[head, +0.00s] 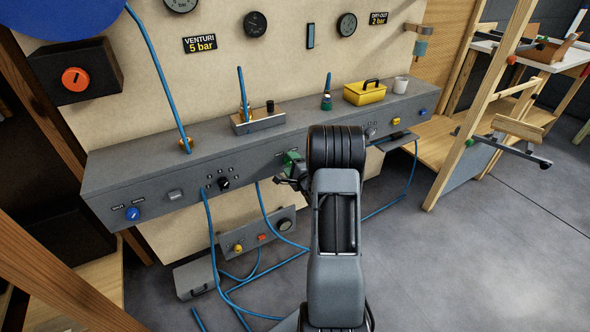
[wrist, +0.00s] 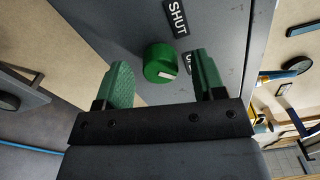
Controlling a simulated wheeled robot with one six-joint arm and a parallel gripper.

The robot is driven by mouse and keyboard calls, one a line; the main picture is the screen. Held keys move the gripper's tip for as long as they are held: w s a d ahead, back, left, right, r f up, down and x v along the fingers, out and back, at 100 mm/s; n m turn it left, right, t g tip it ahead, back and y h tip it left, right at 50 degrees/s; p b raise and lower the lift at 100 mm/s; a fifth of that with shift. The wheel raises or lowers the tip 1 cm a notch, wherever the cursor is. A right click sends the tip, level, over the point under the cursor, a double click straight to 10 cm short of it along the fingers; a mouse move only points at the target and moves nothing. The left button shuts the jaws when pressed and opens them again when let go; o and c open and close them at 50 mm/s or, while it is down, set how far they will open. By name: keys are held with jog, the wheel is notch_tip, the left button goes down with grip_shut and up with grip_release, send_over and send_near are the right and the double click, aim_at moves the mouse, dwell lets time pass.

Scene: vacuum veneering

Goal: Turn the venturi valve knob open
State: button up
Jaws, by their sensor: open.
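In the wrist view a round green knob (wrist: 158,62) with a white mark stands on the grey panel of the bench, between a SHUT label (wrist: 176,18) and a second label mostly hidden by a finger. The white mark is on the lower right part of its visible face. My gripper (wrist: 162,78) is open, its green fingers on either side of the knob, with a gap showing on both sides. In the head view my gripper (head: 289,170) is at the front face of the bench; my arm hides part of it. No label naming the knob as venturi is legible beside it.
The grey bench (head: 140,170) carries a yellow box (head: 364,93), a white mug (head: 401,85) and blue hoses. A blue knob (head: 133,213) and a black knob (head: 223,184) are further left. Blue hoses hang below, around a lower control box (head: 257,237). Floor at the right is clear.

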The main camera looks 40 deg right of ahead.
jog(key=s+a+p, duration=0.1)
jog(key=s+a, duration=0.1)
jog(key=s, duration=1.1)
jog(key=shift+s+p, duration=0.3)
jog(key=s+d+f+n+g+h, duration=0.1)
jog(key=s+d+f+n+g, duration=0.25)
jog(key=f+n+g, duration=0.4)
jog(key=s+a+r+n+g+y+p, duration=0.1)
jog(key=a+r+n+p, duration=0.4)
jog(key=r, duration=0.8)
jog(key=s+a+r+n+g+y+p, duration=0.1)
jog(key=s+a+r+n+g+p, duration=0.2)
jog(key=a+r+p, duration=0.6)
jog(key=s+a+r+n+g+y+p, duration=0.1)
jog(key=a+r+n+p, duration=0.5)
jog(key=a+r, duration=0.8)
notch_tip(320, 180, up, 5)
jog(key=shift+s+a+n+g+y+p, duration=0.3)
jog(key=shift+s+g+p, duration=0.2)
jog(key=shift+s+g, duration=0.55)
